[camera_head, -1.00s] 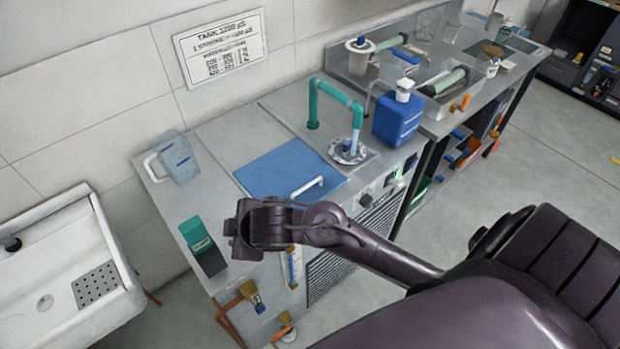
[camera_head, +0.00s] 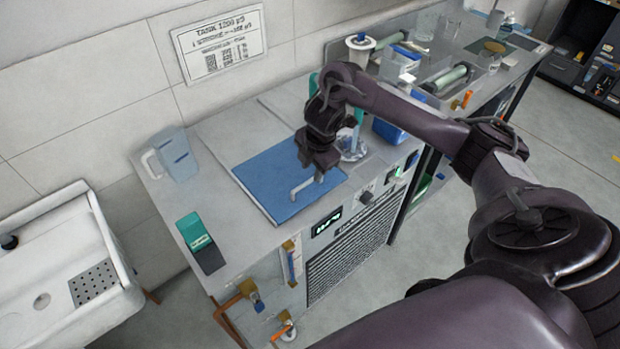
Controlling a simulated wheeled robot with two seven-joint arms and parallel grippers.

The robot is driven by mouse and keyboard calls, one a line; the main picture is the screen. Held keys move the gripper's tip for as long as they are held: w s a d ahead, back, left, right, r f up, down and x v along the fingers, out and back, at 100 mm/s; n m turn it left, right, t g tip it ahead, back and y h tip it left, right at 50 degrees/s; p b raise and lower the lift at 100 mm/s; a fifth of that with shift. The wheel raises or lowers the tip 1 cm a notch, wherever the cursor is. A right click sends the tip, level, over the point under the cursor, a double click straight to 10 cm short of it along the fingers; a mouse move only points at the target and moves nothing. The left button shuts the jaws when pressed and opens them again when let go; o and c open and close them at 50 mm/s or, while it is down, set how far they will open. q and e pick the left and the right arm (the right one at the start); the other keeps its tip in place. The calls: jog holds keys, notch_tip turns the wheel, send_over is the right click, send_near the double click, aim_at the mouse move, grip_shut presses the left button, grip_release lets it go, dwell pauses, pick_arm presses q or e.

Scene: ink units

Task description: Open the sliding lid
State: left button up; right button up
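The blue sliding lid (camera_head: 272,182) lies flat in the top of the grey metal unit. Its pale bar handle (camera_head: 303,188) stands near the lid's front right edge. My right gripper (camera_head: 320,176) points down over the lid, right at the right end of the handle. Its fingers are dark and small here, and I cannot tell whether they touch or enclose the handle, or how far apart they are. My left gripper is out of view.
A clear jug (camera_head: 178,157) stands at the unit's left. A green and dark box (camera_head: 200,243) lies at the front left corner. A blue container (camera_head: 391,131) and teal pipe are partly hidden behind my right arm. A white sink (camera_head: 62,262) is at the left.

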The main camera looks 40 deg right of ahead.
aim_at(309, 181)
jog(key=shift+w+f, duration=0.25)
jog(key=shift+f, duration=0.9)
jog(key=shift+w+f, duration=0.2)
jog(key=shift+f, duration=0.9)
jog(key=shift+c, duration=0.4)
grip_shut()
